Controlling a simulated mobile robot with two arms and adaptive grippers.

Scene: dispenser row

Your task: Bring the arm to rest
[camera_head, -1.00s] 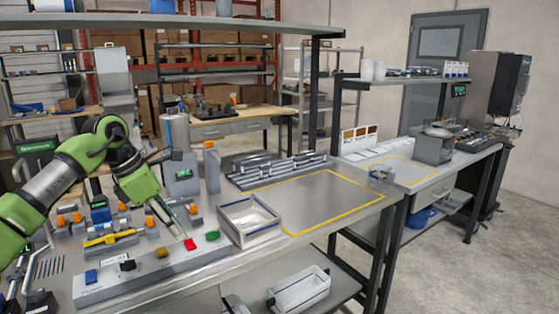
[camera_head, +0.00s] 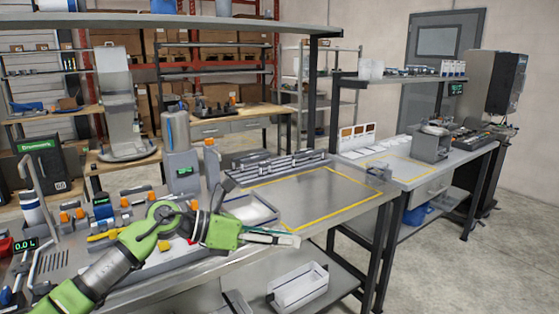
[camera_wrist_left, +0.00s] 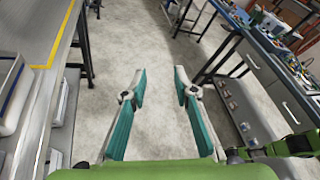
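My left arm (camera_head: 110,268) is green and grey and reaches in from the lower left across the front of the workbench. My left gripper (camera_head: 290,237) points to the right, near the bench's front edge, in front of the white tray (camera_head: 268,211). In the left wrist view its two teal-padded fingers (camera_wrist_left: 160,95) are spread wide. Nothing is between them, and bare floor shows beyond. My right gripper is not in view.
The yellow-outlined area (camera_head: 325,190) of the bench is clear. A grey dispenser with a blue cylinder (camera_head: 180,150) stands behind the arm. A white bin (camera_head: 298,288) sits on the lower shelf. A second bench (camera_head: 425,175) stands at the right, across open floor (camera_head: 450,270).

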